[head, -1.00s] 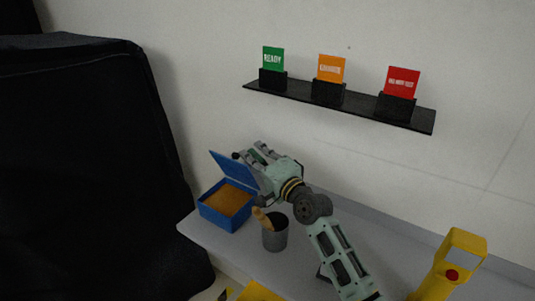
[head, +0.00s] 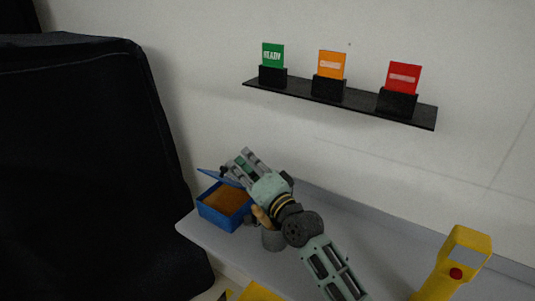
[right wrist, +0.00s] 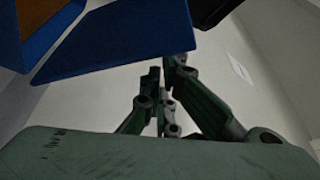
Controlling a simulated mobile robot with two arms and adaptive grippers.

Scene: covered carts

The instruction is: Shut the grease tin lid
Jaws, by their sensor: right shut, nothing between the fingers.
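The grease tin is a blue box (head: 212,214) with brown contents (head: 228,198), at the left end of the grey shelf. My left gripper is not in view.
A grey cup (head: 272,240) with a tan-handled tool (head: 261,216) stands right of the tin, partly behind my arm. A yellow device (head: 452,262) with a red button is at the right. Green, orange and red cards stand on a black wall shelf (head: 340,103). A black cover (head: 90,170) fills the left.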

